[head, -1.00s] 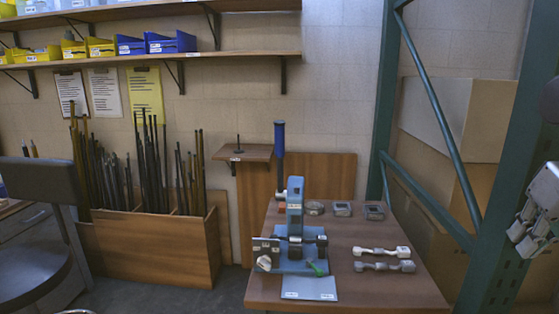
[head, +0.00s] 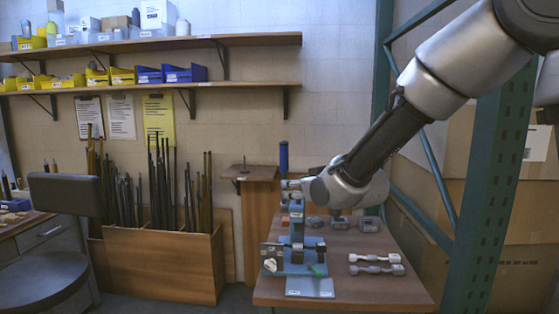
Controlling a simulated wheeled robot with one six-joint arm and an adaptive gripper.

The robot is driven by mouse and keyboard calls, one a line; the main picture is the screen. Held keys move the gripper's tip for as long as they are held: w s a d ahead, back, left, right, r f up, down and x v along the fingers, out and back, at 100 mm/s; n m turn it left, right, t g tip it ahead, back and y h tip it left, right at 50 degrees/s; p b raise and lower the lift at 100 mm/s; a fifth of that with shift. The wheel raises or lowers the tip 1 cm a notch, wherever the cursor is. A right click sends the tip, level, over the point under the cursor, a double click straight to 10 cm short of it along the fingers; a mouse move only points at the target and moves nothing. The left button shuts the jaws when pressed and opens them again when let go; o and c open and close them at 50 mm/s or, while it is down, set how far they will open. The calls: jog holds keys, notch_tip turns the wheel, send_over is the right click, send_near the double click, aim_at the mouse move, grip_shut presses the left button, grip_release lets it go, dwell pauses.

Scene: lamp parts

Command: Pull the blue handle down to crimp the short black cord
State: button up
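The blue handle (head: 283,157) stands upright at the back of the blue crimping press (head: 297,240) on the wooden table. My arm reaches in from the upper right, and its wrist covers the area right of the handle. My gripper (head: 292,184) is at the lower part of the handle, above the press body. Its fingers are small and mostly hidden by the wrist, so I cannot tell whether they are open, shut or touching the handle. A small green piece (head: 318,270) shows at the press's front right. I cannot make out the short black cord.
Two pale metal parts (head: 376,264) lie on the table (head: 365,292) right of the press. Several small grey items (head: 340,222) stand behind them. A green rack post (head: 484,200) is at the right. A wooden bin of rods (head: 160,262) stands at the left.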

aim_at(286, 156)
jog(key=r+t, duration=0.1)
jog(key=r, duration=0.1)
jog(key=w+r+t+y, duration=0.1)
jog(key=r, duration=0.4)
jog(key=shift+w+a+r+t+y, duration=0.15)
jog(key=shift+w+a+t+y, duration=0.15)
jog(key=shift+w+a+t, duration=0.1)
jog(key=x, duration=0.6)
jog(key=shift+w, duration=0.35)
grip_shut()
